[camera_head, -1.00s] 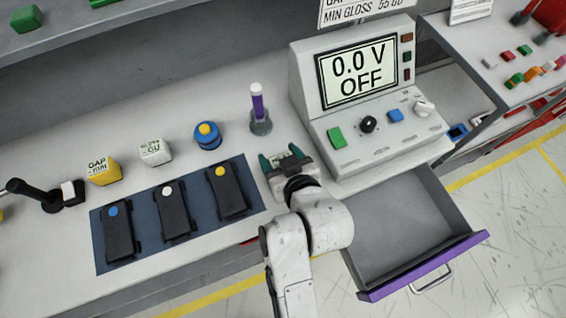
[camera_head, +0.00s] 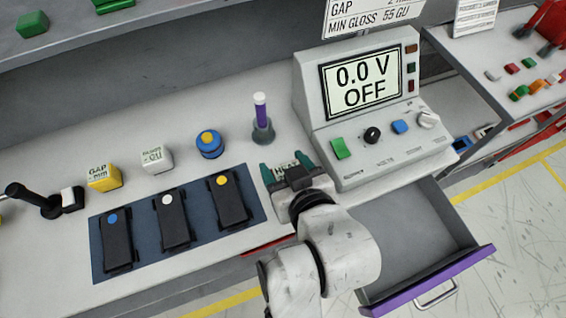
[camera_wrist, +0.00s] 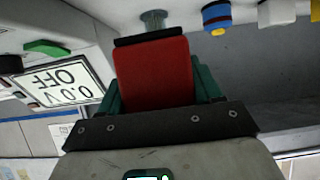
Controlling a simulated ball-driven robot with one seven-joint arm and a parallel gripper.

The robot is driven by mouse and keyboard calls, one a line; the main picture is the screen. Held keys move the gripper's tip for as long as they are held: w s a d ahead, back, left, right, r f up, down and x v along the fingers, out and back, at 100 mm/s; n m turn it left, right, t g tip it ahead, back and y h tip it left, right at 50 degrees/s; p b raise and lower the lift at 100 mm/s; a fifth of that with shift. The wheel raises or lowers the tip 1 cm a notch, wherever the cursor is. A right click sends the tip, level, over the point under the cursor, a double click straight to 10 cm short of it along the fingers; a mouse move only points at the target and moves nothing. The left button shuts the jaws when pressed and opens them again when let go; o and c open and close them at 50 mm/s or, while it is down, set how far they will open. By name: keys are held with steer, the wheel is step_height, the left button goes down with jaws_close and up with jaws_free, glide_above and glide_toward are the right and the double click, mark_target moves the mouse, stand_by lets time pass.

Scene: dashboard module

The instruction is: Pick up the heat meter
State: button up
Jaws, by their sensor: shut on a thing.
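The heat meter (camera_head: 285,168) is a small block with a HEAT label, partly hidden by my gripper in the head view. In the wrist view, its red face (camera_wrist: 152,75) with a dark edge fills the space between the teal fingers. My gripper (camera_head: 284,164) is shut on it, one finger at each side. They are by the bench's front edge, between the dark pad and the 0.0 V OFF console. I cannot tell whether the meter touches the bench.
The grey console (camera_head: 372,110) stands close at the right, above an open purple-fronted drawer (camera_head: 431,285). The yellow GAP block (camera_head: 103,178), white gloss block (camera_head: 157,160) and blue-yellow knob (camera_head: 209,145) sit left, behind the dark pad (camera_head: 146,228).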

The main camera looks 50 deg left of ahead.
steer(key=s+a+p+v, duration=0.1)
steer(key=s+p+v, duration=0.1)
steer(key=v, duration=0.9)
steer(key=shift+s+d+r+p, duration=0.2)
steer(key=shift+s+r+p, duration=0.1)
steer(key=shift+p, duration=0.25)
